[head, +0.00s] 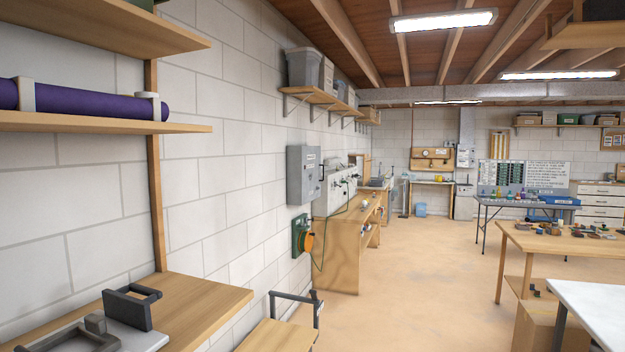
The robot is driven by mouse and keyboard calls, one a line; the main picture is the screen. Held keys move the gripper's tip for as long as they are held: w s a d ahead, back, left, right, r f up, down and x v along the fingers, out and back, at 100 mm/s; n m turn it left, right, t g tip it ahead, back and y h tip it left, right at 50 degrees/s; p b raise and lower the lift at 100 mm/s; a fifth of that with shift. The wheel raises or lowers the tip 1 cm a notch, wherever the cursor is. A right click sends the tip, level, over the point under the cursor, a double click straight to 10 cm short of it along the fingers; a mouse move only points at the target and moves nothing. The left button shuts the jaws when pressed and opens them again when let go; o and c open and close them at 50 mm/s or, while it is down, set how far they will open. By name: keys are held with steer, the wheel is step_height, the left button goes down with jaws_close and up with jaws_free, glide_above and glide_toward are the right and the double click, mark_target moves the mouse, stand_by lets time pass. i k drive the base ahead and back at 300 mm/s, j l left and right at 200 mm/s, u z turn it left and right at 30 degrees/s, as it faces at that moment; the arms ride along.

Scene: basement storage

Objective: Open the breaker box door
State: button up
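The breaker box appears to be the grey metal box (304,175) mounted on the white block wall, left of the middle of the head view. Its front door looks shut. A small pale label and a dark handle or latch (321,172) show towards its right side. The box is some distance ahead of me, and nothing touches its front. My gripper is not in view.
A green unit with an orange round part (308,242) is on the wall below the box. A wooden bench (345,245) stands beyond it. A wooden surface with a dark handle frame (280,335) is nearer. The floor (430,260) to the right is clear.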

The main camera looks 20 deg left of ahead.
mark_target(303, 163)
steer(key=i+u, duration=0.15)
steer(key=u, duration=0.3)
steer(key=i, duration=3.6)
steer(key=i+u, duration=0.1)
steer(key=i, duration=0.9)
steer(key=i+l, duration=0.25)
steer(key=i, duration=0.75)
steer(key=j+u, duration=0.05)
